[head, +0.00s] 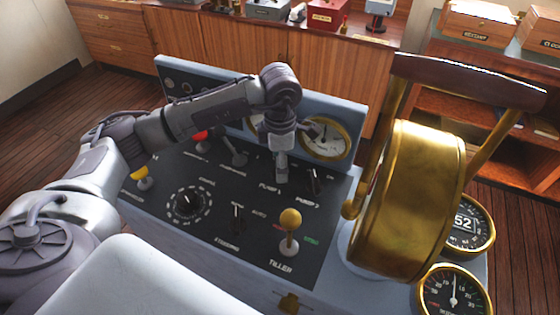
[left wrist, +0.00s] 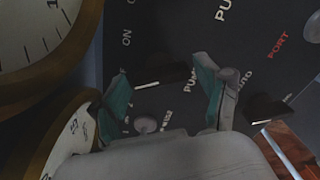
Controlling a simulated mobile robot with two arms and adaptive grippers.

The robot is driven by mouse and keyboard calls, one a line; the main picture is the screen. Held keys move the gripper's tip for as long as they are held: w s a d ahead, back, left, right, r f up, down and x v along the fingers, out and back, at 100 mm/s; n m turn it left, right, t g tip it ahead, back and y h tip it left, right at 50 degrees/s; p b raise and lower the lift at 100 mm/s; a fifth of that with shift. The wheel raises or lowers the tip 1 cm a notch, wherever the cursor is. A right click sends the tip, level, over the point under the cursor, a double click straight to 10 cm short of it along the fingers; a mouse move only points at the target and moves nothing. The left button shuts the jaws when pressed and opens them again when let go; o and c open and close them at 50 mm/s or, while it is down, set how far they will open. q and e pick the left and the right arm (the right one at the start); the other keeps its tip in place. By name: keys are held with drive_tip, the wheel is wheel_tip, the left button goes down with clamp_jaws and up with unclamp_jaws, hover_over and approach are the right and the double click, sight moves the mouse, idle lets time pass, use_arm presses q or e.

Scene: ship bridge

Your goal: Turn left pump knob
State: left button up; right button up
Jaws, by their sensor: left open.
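The left pump knob (left wrist: 160,82) is dark with a white line, beside a partly covered "PUMP" label in the left wrist view. My left gripper (left wrist: 160,72) is open there, with one teal-padded finger on each side of the knob. Contact cannot be told. In the head view my left gripper (head: 281,176) points down at the console above the "PUMP 1" label and hides that knob. The other pump knob (head: 314,181) stands to its right, above "PUMP 2". My right gripper is out of view.
The console panel (head: 215,265) also bears a tiller lever with a yellow ball (head: 290,219), a round dial (head: 188,204), a steering knob (head: 236,216) and a grey lever (head: 236,157). A brass gauge (head: 325,139) is behind the gripper; a large brass drum (head: 410,205) stands right.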

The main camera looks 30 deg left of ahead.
use_arm(q)
wheel_tip(320, 180, up, 12)
idle(0.4)
idle(0.4)
